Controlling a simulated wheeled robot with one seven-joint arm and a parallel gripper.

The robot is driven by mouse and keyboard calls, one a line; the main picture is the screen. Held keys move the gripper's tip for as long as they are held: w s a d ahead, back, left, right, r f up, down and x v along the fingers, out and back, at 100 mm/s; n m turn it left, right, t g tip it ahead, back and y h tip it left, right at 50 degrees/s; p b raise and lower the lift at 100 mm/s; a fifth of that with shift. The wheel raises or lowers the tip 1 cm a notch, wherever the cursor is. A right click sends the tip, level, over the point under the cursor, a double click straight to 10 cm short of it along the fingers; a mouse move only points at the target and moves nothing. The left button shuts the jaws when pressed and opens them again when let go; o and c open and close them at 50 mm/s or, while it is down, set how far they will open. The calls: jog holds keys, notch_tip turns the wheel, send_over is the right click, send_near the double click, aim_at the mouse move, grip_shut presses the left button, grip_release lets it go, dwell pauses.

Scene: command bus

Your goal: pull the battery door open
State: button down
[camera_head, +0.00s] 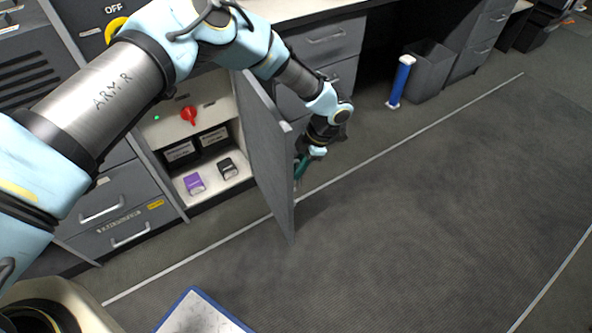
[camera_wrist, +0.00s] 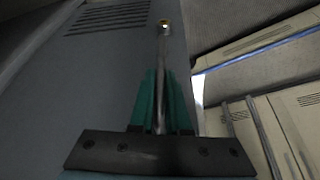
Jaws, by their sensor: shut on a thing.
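The battery door (camera_head: 265,150) is a grey panel standing swung out from its cabinet, seen nearly edge-on in the head view. It fills much of the wrist view (camera_wrist: 105,75), with vent slots near its top. My gripper (camera_head: 302,165) is on the door's right side, its green fingers partly hidden by the door edge. In the wrist view the fingers (camera_wrist: 162,105) are shut on the metal bar handle (camera_wrist: 163,55). The open compartment (camera_head: 200,150) shows a red knob (camera_head: 188,115), two dark batteries (camera_head: 180,151), a purple block (camera_head: 194,183) and a black block (camera_head: 228,168).
Drawers (camera_head: 110,205) stand left of the compartment. A blue-and-white cylinder (camera_head: 401,80) and a grey bin (camera_head: 430,70) stand at the upper right. A blue-edged board (camera_head: 200,315) is at the bottom. The carpet (camera_head: 430,190) right of the door is clear.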

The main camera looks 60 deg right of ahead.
jog(key=c, duration=0.9)
grip_release()
jog(key=v, duration=1)
jog(key=shift+r+b, duration=0.35)
